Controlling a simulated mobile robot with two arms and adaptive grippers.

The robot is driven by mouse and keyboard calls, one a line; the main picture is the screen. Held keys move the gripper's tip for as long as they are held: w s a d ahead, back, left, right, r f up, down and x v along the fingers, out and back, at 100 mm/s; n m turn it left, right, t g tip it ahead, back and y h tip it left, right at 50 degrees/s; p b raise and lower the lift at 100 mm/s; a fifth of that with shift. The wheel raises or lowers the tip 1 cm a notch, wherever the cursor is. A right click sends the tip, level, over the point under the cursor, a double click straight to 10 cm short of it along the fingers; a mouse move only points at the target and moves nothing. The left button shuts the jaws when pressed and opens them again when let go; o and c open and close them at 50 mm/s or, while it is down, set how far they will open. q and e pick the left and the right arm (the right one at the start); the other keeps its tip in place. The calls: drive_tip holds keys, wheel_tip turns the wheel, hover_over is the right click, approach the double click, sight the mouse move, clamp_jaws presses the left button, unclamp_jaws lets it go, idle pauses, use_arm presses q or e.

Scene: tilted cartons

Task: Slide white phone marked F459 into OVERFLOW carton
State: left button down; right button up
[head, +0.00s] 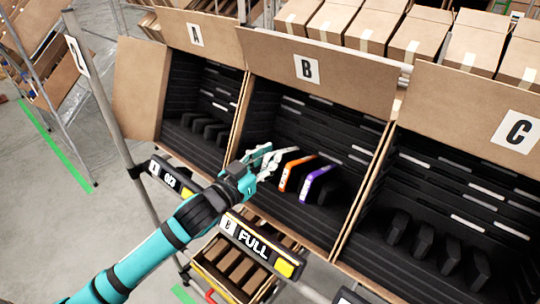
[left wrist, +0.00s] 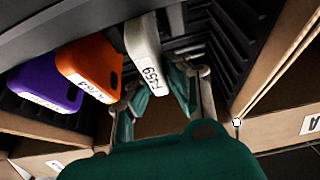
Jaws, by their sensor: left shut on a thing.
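The white phone (left wrist: 143,58) has a label on its end that ends in 459; the first character is hard to read. It stands tilted in carton B (head: 325,77), beside an orange phone (head: 296,174) and a purple phone (head: 317,184). My left gripper (head: 267,160) reaches into the front of carton B and is shut on the white phone. In the left wrist view its fingers (left wrist: 158,95) are on either side of the phone's labelled end. I can read OVERFLOW on no carton. My right gripper is out of view.
Carton A (head: 137,88) and carton C (head: 470,105) flank carton B, with dark slotted insides. A display under B reads FULL (head: 252,242). Below it is a lower bin (head: 208,276) with brown items. Closed boxes (head: 375,32) stand behind. Open floor lies at left.

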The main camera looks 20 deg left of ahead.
use_arm(q)
drive_tip(key=shift+s+a+r+p, duration=0.2)
drive_tip(key=shift+s+r+p, duration=0.2)
drive_tip(key=shift+s, duration=0.1)
drive_tip(key=shift+s+a+r+p, duration=0.2)
drive_tip(key=shift+s+r+p, duration=0.2)
drive_tip(key=shift+s, duration=0.05)
drive_tip(key=shift+s, duration=0.1)
drive_tip(key=shift+s+a+r+p, duration=0.15)
drive_tip(key=shift+s+r+p, duration=0.2)
drive_tip(key=shift+p, duration=0.1)
drive_tip(key=s+a+r+p, duration=0.3)
drive_tip(key=s+r+p, duration=0.2)
drive_tip(key=s, duration=0.4)
drive_tip(key=shift+s+a+r+p, duration=0.25)
drive_tip(key=shift+s+r+p, duration=0.15)
drive_tip(key=shift+p, duration=0.1)
